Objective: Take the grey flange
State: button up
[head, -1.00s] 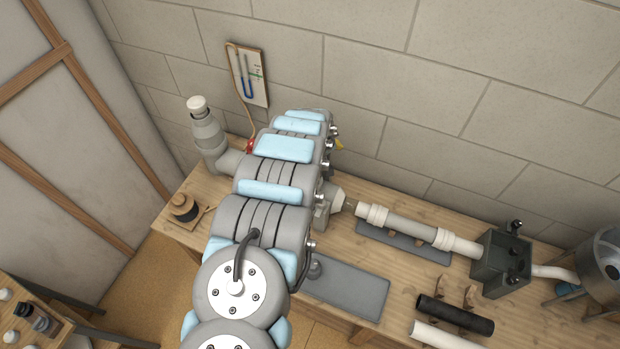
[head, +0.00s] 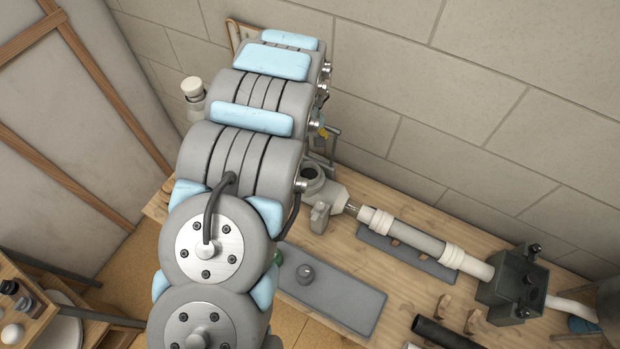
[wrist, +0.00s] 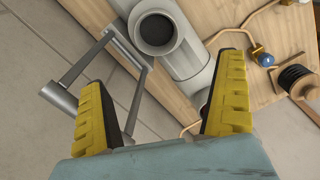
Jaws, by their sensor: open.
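A small round grey piece with a raised middle (head: 305,274), which looks like the grey flange, lies on the left part of the grey mat (head: 345,299) in the head view. I cannot make it out in the wrist view. My gripper (wrist: 165,75) is open and empty, its two yellow-padded fingers wide apart. An open grey pipe mouth (wrist: 157,30) shows beyond and between the fingers, apart from them. In the head view my arm hides most of the gripper.
A grey pipe fitting with an upward mouth (head: 313,180) joins a long pipe run (head: 420,238) to a dark box (head: 515,284). A metal rod frame (wrist: 95,75) stands beside the left finger. A black tube (head: 447,334) lies at the front. A spool (wrist: 297,78) is at right.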

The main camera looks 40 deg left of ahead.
send_over(309, 175)
jog(key=f, duration=0.7)
jog(key=shift+s+a+f+p, duration=0.1)
jog(key=shift+s+a+p, duration=0.15)
jog(key=shift+p, duration=0.15)
jog(key=shift+w+a+f, duration=0.1)
jog(key=shift+f, duration=0.45)
jog(key=shift+d+f+p, duration=0.15)
jog(key=shift+f+p, duration=0.05)
jog(key=shift+f, duration=0.6)
jog(key=shift+d+f+p, duration=0.15)
jog(key=shift+f+p, duration=0.05)
jog(key=shift+f, duration=0.55)
jog(key=shift+w+d+f, duration=0.1)
jog(key=shift+w+f, duration=0.05)
jog(key=shift+f, duration=1.45)
jog(key=c, duration=1.2)
